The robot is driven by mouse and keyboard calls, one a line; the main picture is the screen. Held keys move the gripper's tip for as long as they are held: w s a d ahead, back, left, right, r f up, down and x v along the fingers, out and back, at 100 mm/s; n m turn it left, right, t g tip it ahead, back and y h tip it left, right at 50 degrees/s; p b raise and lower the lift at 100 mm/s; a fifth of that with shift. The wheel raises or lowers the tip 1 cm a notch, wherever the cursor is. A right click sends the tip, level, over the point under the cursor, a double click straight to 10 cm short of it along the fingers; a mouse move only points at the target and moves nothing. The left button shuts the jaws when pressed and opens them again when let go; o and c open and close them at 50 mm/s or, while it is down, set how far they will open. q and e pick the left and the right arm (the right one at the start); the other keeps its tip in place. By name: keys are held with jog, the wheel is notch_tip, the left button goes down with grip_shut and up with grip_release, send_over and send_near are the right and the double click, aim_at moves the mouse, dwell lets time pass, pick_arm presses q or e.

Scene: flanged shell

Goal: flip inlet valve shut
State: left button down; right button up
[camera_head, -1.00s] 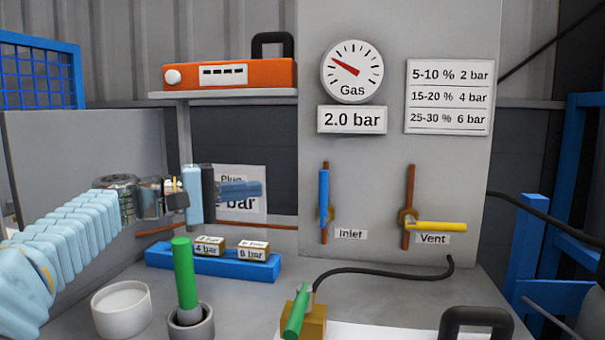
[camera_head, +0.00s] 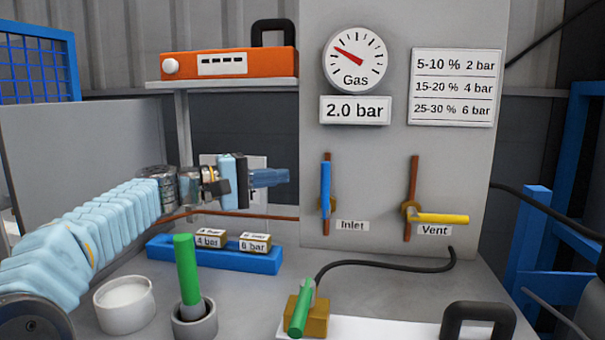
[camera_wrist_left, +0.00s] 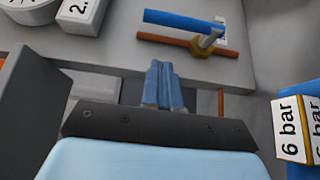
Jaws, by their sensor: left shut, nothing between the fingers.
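The inlet valve has a blue handle (camera_head: 325,190) that stands upright along its vertical copper pipe on the grey panel, left of the "Inlet" label (camera_head: 352,225). In the left wrist view the blue handle (camera_wrist_left: 180,22) lies across the top, parallel to the orange-brown pipe. My left gripper (camera_head: 286,176) is shut and empty, left of the handle and apart from it, its fingers pointing right. Its closed blue fingertips also show in the left wrist view (camera_wrist_left: 165,75), below the handle. My right gripper is not in view.
The vent valve's yellow handle (camera_head: 440,218) lies horizontal to the right. A gauge (camera_head: 355,57) and a "2.0 bar" sign (camera_head: 355,110) are above. Below my left arm are a blue block holder (camera_head: 215,258), a green rod (camera_head: 186,265) and a white bowl (camera_head: 124,305).

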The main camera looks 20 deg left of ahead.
aim_at(326, 189)
pick_arm(q)
jog(key=shift+w+d, duration=0.25)
jog(key=shift+d, duration=0.65)
jog(key=shift+w+d, duration=0.3)
jog(key=shift+d, duration=0.55)
jog(key=shift+w+d, duration=0.25)
jog(key=shift+d, duration=0.65)
jog(key=shift+p, duration=0.3)
